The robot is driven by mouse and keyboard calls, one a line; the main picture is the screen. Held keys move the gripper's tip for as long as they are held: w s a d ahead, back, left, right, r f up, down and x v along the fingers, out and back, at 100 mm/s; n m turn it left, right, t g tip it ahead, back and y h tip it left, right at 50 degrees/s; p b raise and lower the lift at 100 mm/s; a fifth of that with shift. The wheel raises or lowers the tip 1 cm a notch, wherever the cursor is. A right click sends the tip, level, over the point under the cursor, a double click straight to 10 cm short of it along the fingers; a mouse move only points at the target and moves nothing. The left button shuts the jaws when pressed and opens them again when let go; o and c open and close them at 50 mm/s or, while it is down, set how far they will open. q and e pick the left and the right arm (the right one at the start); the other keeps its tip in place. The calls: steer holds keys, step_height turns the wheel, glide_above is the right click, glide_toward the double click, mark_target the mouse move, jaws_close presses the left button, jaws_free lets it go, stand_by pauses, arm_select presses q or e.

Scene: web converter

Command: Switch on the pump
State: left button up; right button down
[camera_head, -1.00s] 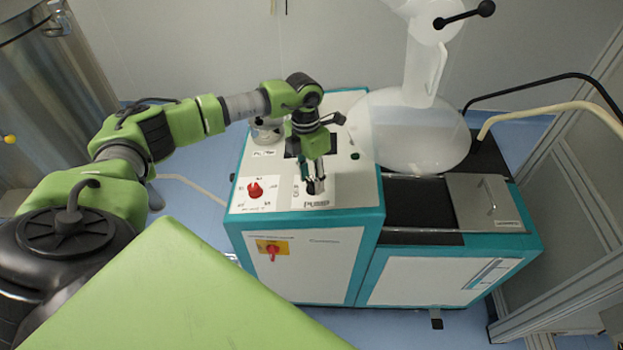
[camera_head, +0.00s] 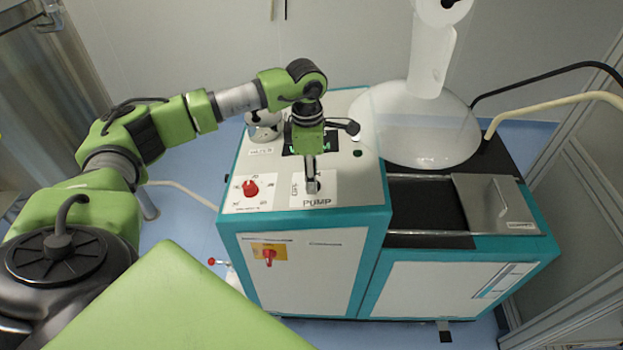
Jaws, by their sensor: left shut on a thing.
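The pump switch (camera_head: 313,187) is a small dark knob on a white plate labelled PUMP, on top of the white and teal machine (camera_head: 298,262). My left gripper (camera_head: 311,182) points down at it from above, its fingers shut on the knob. The fingers hide most of the knob, so its turned position cannot be made out. My right gripper is not in view.
A red rotary knob (camera_head: 250,188) sits left of the pump plate. A red switch on a yellow plate (camera_head: 268,254) is on the machine's front. A large translucent bowl (camera_head: 425,135) stands on the right. Hoses run at the far right.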

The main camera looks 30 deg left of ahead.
arm_select(q)
steer(key=shift+o, duration=0.2)
steer(key=shift+r+m, duration=0.1)
steer(key=shift+m, duration=0.2)
steer(key=shift+w, duration=0.1)
steer(key=shift+c, duration=0.2)
steer(key=o, duration=1.1)
steer(key=r, duration=1.2)
steer(key=shift+s+a, duration=0.2)
steer(key=shift+s+f, duration=0.1)
